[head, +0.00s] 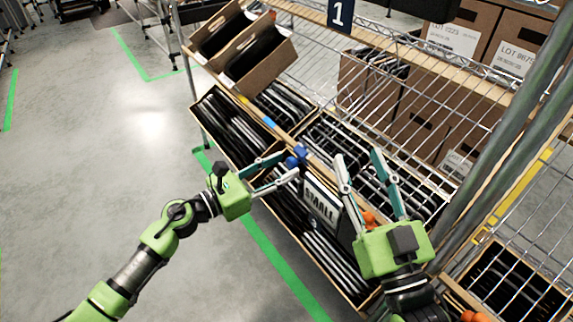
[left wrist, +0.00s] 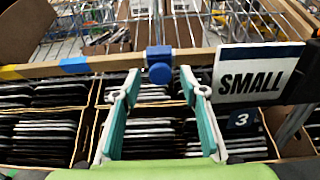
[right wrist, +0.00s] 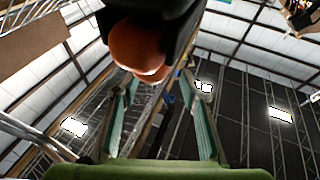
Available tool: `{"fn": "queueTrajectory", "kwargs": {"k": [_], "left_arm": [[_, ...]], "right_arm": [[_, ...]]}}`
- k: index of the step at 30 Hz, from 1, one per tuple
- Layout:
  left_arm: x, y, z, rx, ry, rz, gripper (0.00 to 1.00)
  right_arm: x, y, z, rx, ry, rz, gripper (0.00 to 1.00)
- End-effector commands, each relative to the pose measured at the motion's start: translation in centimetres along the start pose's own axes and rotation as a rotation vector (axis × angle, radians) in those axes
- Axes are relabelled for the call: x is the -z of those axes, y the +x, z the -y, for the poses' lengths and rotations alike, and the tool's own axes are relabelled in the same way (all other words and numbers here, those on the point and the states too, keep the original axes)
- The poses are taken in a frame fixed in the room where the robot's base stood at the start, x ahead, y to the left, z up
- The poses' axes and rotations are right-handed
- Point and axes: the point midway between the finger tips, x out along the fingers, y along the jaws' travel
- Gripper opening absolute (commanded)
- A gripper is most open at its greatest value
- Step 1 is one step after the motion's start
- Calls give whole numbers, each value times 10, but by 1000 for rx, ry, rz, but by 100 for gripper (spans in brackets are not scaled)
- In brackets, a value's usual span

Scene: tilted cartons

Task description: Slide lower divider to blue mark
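A blue knobbed piece (head: 296,157), apparently the lower divider, sits on the wooden front rail of the lower shelf. In the left wrist view it (left wrist: 159,66) is right of the blue mark (left wrist: 75,65), a flat blue patch on the rail. The blue mark (head: 268,122) also shows in the head view. My left gripper (head: 291,166) is open, its fingertips either side of the blue piece; contact cannot be told. My right gripper (head: 358,157) is open beside the SMALL sign (head: 322,202). An orange-brown rounded part (right wrist: 138,45) is close to the right wrist camera.
Cardboard cartons with dark, thin items (head: 232,125) fill the shelf below and behind the rail. The SMALL sign (left wrist: 248,82) stands close right of my left fingers. A yellow mark (left wrist: 12,72) lies beyond the blue one. Open floor (head: 130,140) is at the left.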

Motion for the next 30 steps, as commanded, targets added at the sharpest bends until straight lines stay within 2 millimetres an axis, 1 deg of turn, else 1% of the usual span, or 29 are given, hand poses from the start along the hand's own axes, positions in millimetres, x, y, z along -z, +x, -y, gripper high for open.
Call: {"fn": "queueTrajectory", "kwargs": {"k": [1,3,6,15,17,18,19,20,26,28,30], "left_arm": [[0,7,0,0,0,1,39],[0,13,0,-1,0,0,39],[0,18,0,-1,-1,0,39],[0,20,0,0,-1,-1,39],[0,20,0,0,-1,-1,23],[0,20,0,0,-1,-1,13],[0,20,0,-1,-1,-1,5],[0,20,0,-1,-1,-1,0],[1,20,-2,-1,0,-1,0],[2,20,-4,-1,1,-1,0],[2,20,-8,-1,2,-1,0]], "right_arm": [[2,0,0,0,0,-10,40],[4,0,0,0,0,-18,40],[6,0,0,1,0,-27,40],[8,1,1,2,2,-38,40],[8,1,1,2,2,-37,40],[8,1,1,3,2,-36,40],[8,1,1,3,2,-36,40],[8,1,1,3,2,-35,40],[7,0,2,3,3,-38,40],[15,-1,3,6,6,-79,40],[27,-2,5,9,8,-142,40]]}}
